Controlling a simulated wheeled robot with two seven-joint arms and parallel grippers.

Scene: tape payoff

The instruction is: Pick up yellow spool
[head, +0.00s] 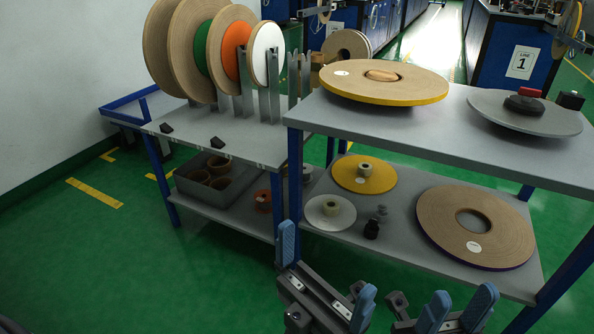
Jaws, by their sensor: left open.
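A large tan spool with a yellow rim (420,97) lies flat on the top shelf (480,150) of the right-hand rack, with a tan core in its middle. A smaller yellow disc (350,184) lies on the lower shelf, with a pale roll on it. My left gripper (325,274) is open and empty at the bottom of the head view, in front of the rack and below both. My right gripper (460,308) is to its right, its blue fingers apart with nothing seen between them. Both arms are mostly out of frame.
A grey disc (500,122) with black and red parts lies at the top shelf's right. A purple-rimmed tan spool (450,232) and a white disc (318,214) share the lower shelf. Upright spools (170,40) stand on the left rack. Green floor (130,260) is clear at left.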

